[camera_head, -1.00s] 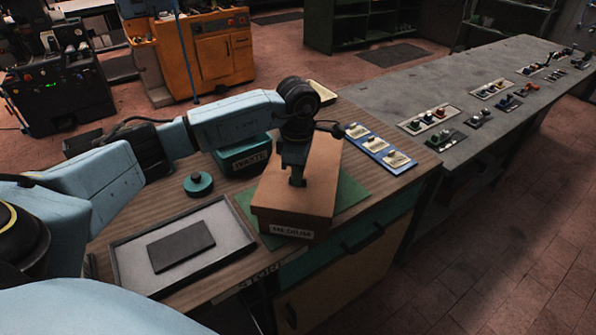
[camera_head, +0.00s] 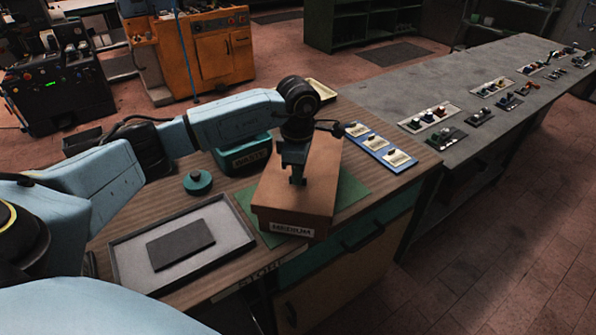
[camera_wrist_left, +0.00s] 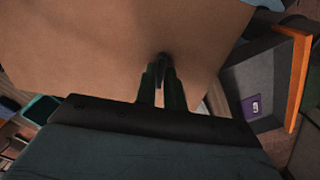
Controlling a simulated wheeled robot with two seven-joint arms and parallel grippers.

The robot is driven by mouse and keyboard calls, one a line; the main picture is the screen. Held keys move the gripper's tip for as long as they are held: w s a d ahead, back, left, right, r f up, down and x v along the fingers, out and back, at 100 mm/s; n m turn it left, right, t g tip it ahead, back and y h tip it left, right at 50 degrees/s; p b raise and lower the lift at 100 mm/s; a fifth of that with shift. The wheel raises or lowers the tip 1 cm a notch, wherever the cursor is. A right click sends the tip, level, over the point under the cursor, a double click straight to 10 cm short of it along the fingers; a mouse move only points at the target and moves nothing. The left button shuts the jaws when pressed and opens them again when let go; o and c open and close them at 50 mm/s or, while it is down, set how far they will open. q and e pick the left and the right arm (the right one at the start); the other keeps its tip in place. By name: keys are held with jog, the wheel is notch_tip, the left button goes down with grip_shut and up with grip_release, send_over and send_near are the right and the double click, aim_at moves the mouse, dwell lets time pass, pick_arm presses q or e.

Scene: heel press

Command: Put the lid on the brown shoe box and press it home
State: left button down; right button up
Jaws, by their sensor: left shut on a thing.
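The brown shoe box (camera_head: 300,231) stands on a green mat (camera_head: 352,192) on the wooden bench, a white label on its front. The brown lid (camera_head: 318,168) lies over the box top; it is hard to tell how fully it is seated. My left gripper (camera_head: 298,180) points down at the lid's top. In the left wrist view, the lid (camera_wrist_left: 90,45) fills much of the picture. The left fingers (camera_wrist_left: 162,85) are shut on a small dark part at the lid's surface. My right gripper is not in view.
A grey tray (camera_head: 238,237) holding a dark pad (camera_head: 181,245) lies left of the box. A green round piece (camera_head: 198,183) and a green labelled bin (camera_head: 240,158) stand behind. A blue strip with pale cards (camera_head: 381,150) lies to the right.

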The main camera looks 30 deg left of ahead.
pick_arm(q)
jog(key=shift+s+f+b, duration=0.1)
jog(key=shift+f+b, duration=0.4)
jog(key=shift+f, duration=0.15)
dwell(0.9)
jog(key=c, duration=1.4)
grip_release()
jog(key=shift+o, duration=0.4)
jog(key=shift+r, duration=0.1)
jog(key=o, duration=0.4)
jog(key=shift+r, duration=0.15)
jog(key=shift+r+p, duration=2.2)
jog(key=shift+r, duration=1.25)
jog(key=shift+f, duration=0.1)
